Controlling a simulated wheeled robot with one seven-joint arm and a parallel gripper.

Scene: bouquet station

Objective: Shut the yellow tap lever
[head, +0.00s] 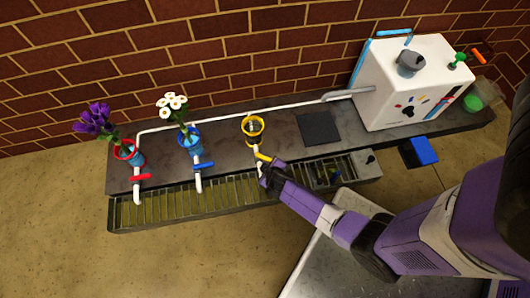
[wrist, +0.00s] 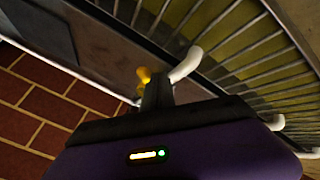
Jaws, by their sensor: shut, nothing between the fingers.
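The yellow tap lever (head: 264,157) sits on a white pipe just in front of the yellow ring holder (head: 254,127), above the slatted drain. My gripper (head: 265,168) is shut and empty, with its tip close beside the lever's lower end. In the wrist view the yellow lever (wrist: 144,75) shows just beyond the dark fingers (wrist: 157,88), and the white spout (wrist: 186,64) is to their right. I cannot tell whether the fingers touch the lever. Part of the lever and pipe is hidden behind the fingers.
A red lever (head: 140,177) and a blue lever (head: 204,166) sit on taps to the left, below vases with purple and white flowers. The slatted drain (head: 222,192) runs along the front. A white machine (head: 405,85) stands at the right. A dark square plate (head: 319,128) lies between.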

